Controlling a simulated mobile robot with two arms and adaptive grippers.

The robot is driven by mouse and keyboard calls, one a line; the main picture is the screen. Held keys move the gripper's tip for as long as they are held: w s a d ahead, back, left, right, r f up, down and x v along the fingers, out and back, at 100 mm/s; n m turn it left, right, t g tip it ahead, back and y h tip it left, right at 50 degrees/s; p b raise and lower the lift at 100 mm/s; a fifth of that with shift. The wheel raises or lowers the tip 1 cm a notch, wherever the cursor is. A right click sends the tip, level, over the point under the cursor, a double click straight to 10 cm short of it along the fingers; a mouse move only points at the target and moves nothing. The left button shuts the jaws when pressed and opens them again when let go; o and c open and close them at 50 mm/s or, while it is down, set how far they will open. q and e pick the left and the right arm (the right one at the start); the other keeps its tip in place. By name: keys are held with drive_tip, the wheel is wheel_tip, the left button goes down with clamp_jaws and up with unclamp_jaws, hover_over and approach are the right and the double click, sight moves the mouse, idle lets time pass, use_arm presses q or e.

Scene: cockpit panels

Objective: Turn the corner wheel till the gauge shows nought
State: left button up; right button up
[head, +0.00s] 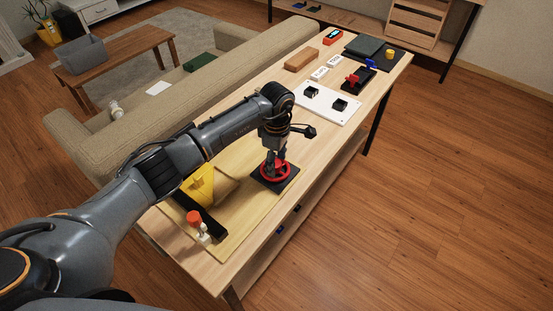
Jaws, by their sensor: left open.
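A red wheel (264,178) lies flat on a square black base (288,184) near the front edge of the wooden table. My left gripper (275,162) points down over the wheel. Its fingers are open and reach to about the wheel's middle; whether they touch it is too small to tell. The gripper hides part of the wheel. No gauge reading can be made out. A red box with a small lit display (333,36) sits at the table's far end; I cannot tell whether it is the gauge. My right gripper is not in view.
A yellow block (200,187), a black bar (207,222) and an orange-red knob (193,217) stand left of the wheel. A white board with black blocks (326,103) and a red-and-black device (355,80) lie farther back. A sofa (150,100) runs along the table.

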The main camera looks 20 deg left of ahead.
use_arm(q)
drive_tip(key=shift+f, duration=0.2)
drive_tip(key=shift+c, duration=0.5)
drive_tip(key=c, duration=1.1)
drive_tip(key=shift+o, duration=0.2)
